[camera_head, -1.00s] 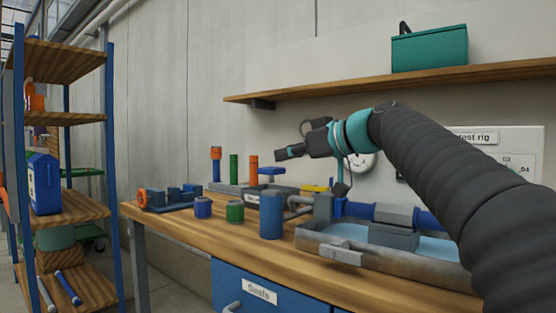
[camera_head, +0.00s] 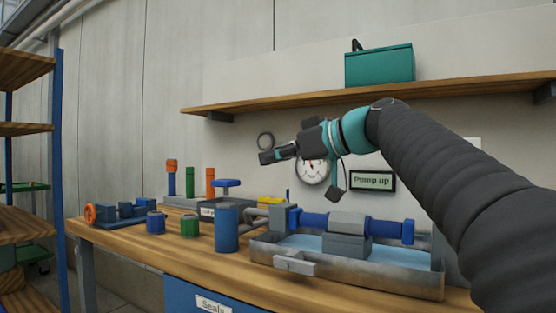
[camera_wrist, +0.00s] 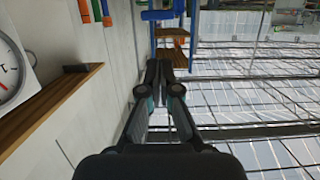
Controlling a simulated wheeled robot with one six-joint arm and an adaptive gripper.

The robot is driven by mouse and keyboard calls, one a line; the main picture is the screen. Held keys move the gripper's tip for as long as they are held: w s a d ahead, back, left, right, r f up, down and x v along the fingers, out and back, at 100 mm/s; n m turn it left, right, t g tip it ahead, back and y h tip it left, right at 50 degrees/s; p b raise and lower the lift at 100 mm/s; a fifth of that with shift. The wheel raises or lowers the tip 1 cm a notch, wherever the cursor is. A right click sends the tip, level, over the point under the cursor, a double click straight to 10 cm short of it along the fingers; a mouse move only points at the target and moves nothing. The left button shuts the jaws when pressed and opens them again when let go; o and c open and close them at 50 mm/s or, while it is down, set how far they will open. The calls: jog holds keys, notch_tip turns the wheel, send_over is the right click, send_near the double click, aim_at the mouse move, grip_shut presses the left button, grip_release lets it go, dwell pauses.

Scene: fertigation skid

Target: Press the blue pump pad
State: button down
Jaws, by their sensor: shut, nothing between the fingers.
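The blue pump pad (camera_head: 225,184) is a flat round blue cap on a short stem, on top of a grey box at the back of the workbench in the head view. My gripper (camera_head: 266,157) is shut and empty. It is in the air, above and to the right of the pad in the picture, apart from it and pointing left. In the wrist view the shut fingers (camera_wrist: 159,72) point up the picture with nothing between them. I cannot make out the pad there.
A blue cylinder (camera_head: 227,229) stands in front of the pad. Orange, green and blue posts (camera_head: 189,182) stand left of it. A metal tray (camera_head: 347,279) with a blue-and-grey pump (camera_head: 347,224) lies right. A wall shelf (camera_head: 300,92) with a teal box (camera_head: 380,65) is above my gripper.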

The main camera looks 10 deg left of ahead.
jog(key=shift+r, duration=0.1)
notch_tip(320, 180, up, 3)
jog(key=shift+w+r+p, duration=0.1)
jog(key=shift+w+p, duration=0.05)
jog(key=shift+p, duration=0.4)
jog(key=shift+a, duration=0.1)
send_over(234, 180)
notch_tip(234, 180, down, 2)
jog(key=shift+a+f+p, duration=0.15)
jog(key=shift+f+p, duration=0.1)
jog(key=shift+p, duration=0.15)
notch_tip(234, 180, down, 3)
jog(key=shift+r+b, duration=0.2)
jog(key=shift+b, duration=0.5)
jog(key=shift+f, duration=0.75)
